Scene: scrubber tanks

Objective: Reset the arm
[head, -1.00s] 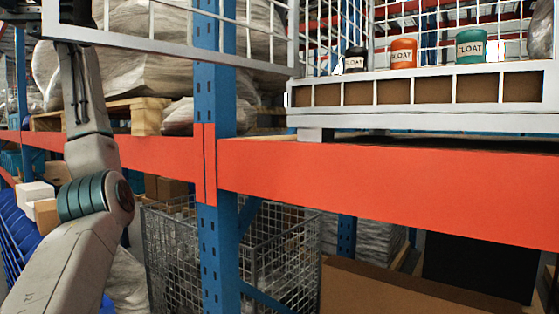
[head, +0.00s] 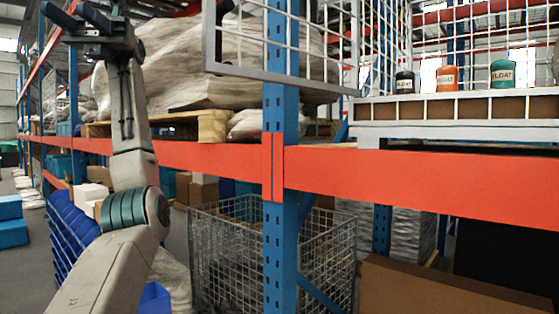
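My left arm rises from the bottom left of the head view. Its gripper (head: 76,14) is at the upper left, raised in front of the racking and left of the white mesh door. Its two fingers stand apart with nothing visible between them. My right arm and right gripper are not in view. Three containers stand on the white-framed cage's shelf at the right: a black one (head: 404,83), an orange one (head: 447,79) and a teal one (head: 502,75). The orange and teal labels read partly as "LOAT".
The white mesh door (head: 280,75) hangs open beside the blue rack post (head: 279,240). An orange beam (head: 420,180) runs across the front. Below are a wire basket (head: 230,255) and a cardboard box (head: 430,290). Blue bins (head: 75,235) stand at the left, with open floor beyond.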

